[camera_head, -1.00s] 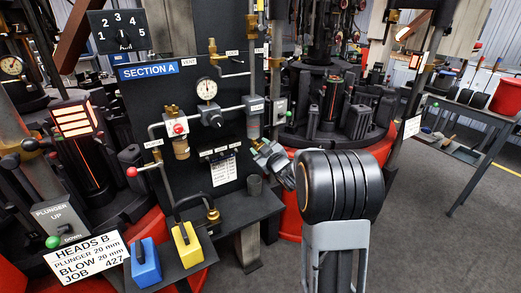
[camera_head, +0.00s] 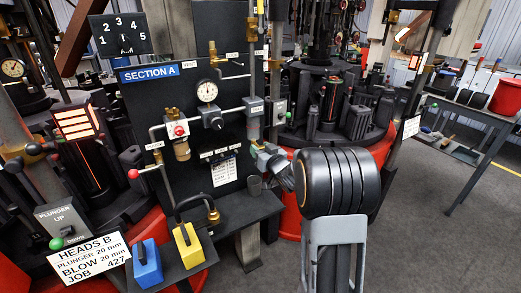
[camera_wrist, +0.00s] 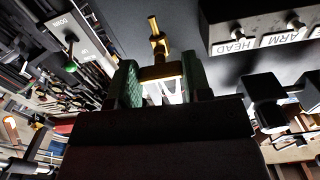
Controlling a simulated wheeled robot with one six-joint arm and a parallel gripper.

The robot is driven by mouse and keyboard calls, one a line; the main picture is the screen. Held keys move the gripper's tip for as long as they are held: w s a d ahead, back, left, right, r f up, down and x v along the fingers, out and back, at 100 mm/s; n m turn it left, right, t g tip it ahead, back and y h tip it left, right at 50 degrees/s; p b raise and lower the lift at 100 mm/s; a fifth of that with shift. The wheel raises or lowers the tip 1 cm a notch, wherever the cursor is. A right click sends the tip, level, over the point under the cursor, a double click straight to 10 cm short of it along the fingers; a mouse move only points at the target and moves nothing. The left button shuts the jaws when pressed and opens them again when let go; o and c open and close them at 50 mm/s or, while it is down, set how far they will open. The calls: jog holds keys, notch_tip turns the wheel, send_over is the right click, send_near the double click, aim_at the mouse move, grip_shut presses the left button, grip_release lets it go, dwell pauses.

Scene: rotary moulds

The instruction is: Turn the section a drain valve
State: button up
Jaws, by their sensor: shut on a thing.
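The black panel marked SECTION A (camera_head: 150,72) stands at the middle left in the head view. My gripper (camera_wrist: 160,82) shows in the wrist view with its two green-padded fingers shut on a pale, bright piece (camera_wrist: 164,92). A brass valve fitting (camera_wrist: 157,42) rises just beyond this piece, in line with it. In the head view my gripper (camera_head: 258,150) is at the panel's lower right, by the foot of a vertical grey pipe (camera_head: 254,85). My wrist hides most of the fingers and the held part there.
Yellow (camera_head: 187,245) and blue (camera_head: 147,266) blocks stand below. In the wrist view, a switch box marked HEAD and ARM (camera_wrist: 262,22) is at upper right.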

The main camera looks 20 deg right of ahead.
dwell(0.4)
jog(key=o, duration=0.9)
jog(key=s, duration=0.4)
jog(key=s+d, duration=0.1)
jog(key=s, duration=0.8)
jog(key=shift+s+d, duration=0.3)
jog(key=shift+s, duration=0.1)
